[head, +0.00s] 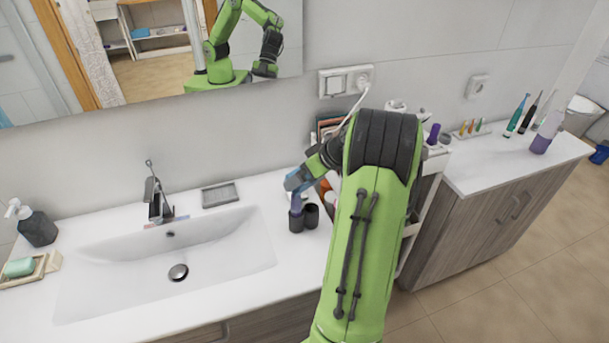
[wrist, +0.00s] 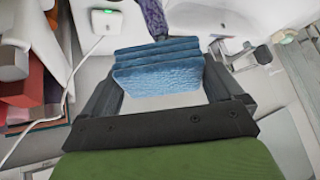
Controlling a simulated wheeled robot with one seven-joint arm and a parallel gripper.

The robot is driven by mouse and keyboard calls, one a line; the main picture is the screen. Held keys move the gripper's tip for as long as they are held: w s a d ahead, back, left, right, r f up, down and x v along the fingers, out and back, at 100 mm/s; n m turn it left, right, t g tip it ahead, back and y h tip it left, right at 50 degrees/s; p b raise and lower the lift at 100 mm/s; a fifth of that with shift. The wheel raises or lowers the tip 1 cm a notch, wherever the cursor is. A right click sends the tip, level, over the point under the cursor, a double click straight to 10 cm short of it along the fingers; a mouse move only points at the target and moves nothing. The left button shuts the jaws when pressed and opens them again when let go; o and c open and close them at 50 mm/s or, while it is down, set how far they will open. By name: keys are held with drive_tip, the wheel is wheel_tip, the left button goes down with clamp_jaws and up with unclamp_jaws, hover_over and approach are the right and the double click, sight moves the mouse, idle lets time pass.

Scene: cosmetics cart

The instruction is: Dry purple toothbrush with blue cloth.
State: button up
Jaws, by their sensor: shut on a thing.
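My gripper (head: 311,172) is shut on the folded blue cloth (head: 294,181), above the counter to the right of the basin. In the wrist view the cloth (wrist: 158,68) fills the space between the fingers, with several folds. A purple handle-like piece, likely the purple toothbrush (head: 296,203), stands under the cloth, in or at the left of two dark cups (head: 296,222). In the wrist view the purple piece (wrist: 154,17) shows just beyond the cloth's far edge. Its upper part is hidden, and I cannot tell whether the cloth touches it.
The second dark cup (head: 311,215) stands beside the first. The white basin (head: 235,245) and faucet (head: 155,196) are to the left. A white cable hangs from the wall socket (head: 346,80) near my arm. Electric toothbrushes (head: 516,117) stand on the right counter (head: 490,160).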

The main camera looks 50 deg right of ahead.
drive_tip(key=shift+f+b, duration=0.45)
drive_tip(key=shift+f, duration=0.1)
